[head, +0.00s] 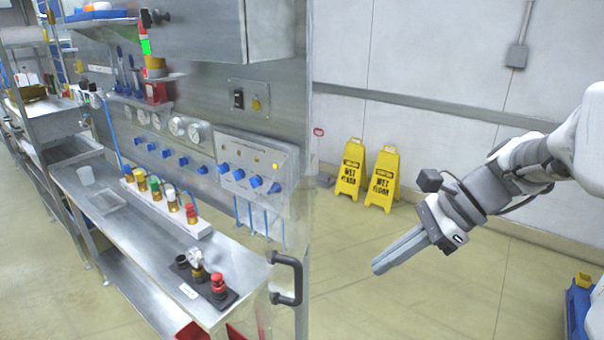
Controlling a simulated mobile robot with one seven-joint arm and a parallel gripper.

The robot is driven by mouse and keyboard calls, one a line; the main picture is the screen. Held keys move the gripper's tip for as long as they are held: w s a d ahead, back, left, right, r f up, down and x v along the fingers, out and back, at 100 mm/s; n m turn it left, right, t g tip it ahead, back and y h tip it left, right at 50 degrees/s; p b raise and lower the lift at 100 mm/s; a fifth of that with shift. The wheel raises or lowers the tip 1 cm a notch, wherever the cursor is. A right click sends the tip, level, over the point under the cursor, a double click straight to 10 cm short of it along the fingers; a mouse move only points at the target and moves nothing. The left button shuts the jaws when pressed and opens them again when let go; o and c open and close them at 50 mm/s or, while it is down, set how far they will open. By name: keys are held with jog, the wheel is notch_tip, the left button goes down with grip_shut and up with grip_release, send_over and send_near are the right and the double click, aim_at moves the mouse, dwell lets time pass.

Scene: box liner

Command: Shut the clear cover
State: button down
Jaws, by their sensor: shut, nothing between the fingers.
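A black handle (286,278) stands at the near right end of the steel machine. It appears to be fixed to the clear cover (262,308), a see-through panel whose outline is faint against the bench and floor. I cannot tell exactly how far the cover is swung open. My gripper (380,268) is to the right of the handle, apart from it, over open floor in the picture. Its fingers are together, empty, and point down and left.
A steel bench (125,240) holds a row of colored-top fittings (160,200) and a black block with knobs (205,278). Blue knobs and gauges line the panel above. Two yellow wet-floor signs (382,180) stand by the wall. A blue object (580,315) sits lower right. Floor between is clear.

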jog(key=w+a+f+m, duration=0.1)
jog(key=w+a+f, duration=0.1)
jog(key=a+f, duration=0.4)
jog(key=shift+a+y+p, duration=0.3)
jog(key=shift+a+p, duration=0.05)
jog(key=shift+a, duration=1.85)
jog(key=shift+a, duration=0.15)
